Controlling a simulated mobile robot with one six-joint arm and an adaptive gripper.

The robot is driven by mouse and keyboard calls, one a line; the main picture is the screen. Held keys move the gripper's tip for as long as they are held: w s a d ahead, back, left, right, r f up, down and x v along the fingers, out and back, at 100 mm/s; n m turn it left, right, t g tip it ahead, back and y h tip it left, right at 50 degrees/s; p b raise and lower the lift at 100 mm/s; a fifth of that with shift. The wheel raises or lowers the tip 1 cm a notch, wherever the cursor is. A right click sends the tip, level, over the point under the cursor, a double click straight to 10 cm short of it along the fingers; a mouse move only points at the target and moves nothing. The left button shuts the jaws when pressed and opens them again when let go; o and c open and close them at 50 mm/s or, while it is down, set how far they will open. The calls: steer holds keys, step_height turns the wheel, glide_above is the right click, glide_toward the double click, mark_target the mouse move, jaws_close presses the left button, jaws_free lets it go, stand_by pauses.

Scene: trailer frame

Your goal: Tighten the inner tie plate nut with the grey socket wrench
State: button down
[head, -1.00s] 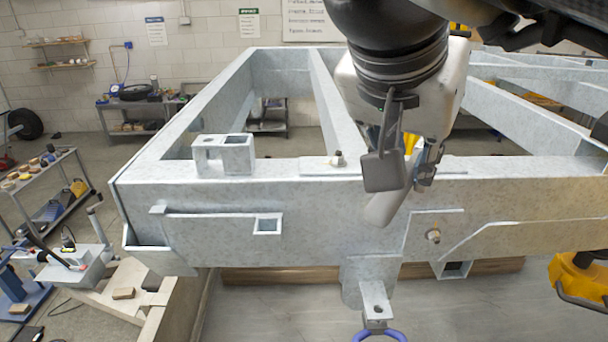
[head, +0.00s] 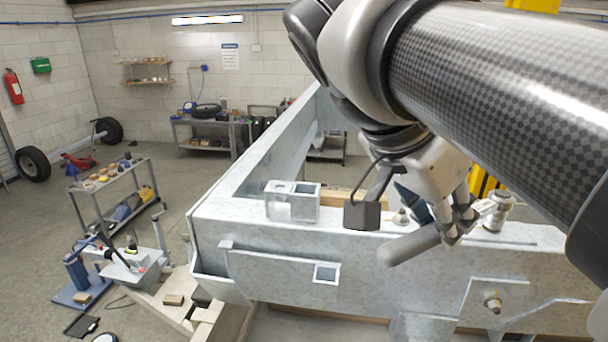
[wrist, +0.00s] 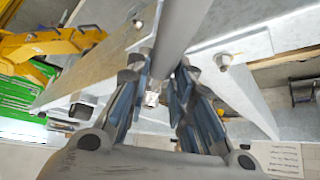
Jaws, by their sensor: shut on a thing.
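My gripper (head: 458,228) is shut on the grey socket wrench, above the front beam of the trailer frame. The wrench's grey handle (head: 412,246) sticks out to the lower left, and in the wrist view the grey bar (wrist: 182,25) passes between my fingers (wrist: 160,95). To the right of my gripper an upright metal cylinder (head: 497,210), seemingly the wrench's socket end, stands over the beam top. Any nut under it is hidden. Another nut (head: 401,217) sits on the beam top left of my gripper, partly behind the handle.
The galvanized frame (head: 270,235) fills the middle, with an open box bracket (head: 292,202) on top. A bolt (head: 493,302) projects from the front plate. A tool cart (head: 115,190) and a bench (head: 212,135) stand to the left, with free floor between.

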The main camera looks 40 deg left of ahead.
steer(key=shift+a+f, duration=0.15)
steer(key=shift+a, duration=0.05)
steer(key=shift+w+a+m+h+p, duration=0.25)
steer(key=shift+a+m+p, duration=0.1)
steer(key=shift+a+m, duration=0.1)
steer(key=shift+w+a+m+h+p, duration=0.25)
steer(key=shift+a+m+p, duration=0.1)
steer(key=shift+m, duration=0.1)
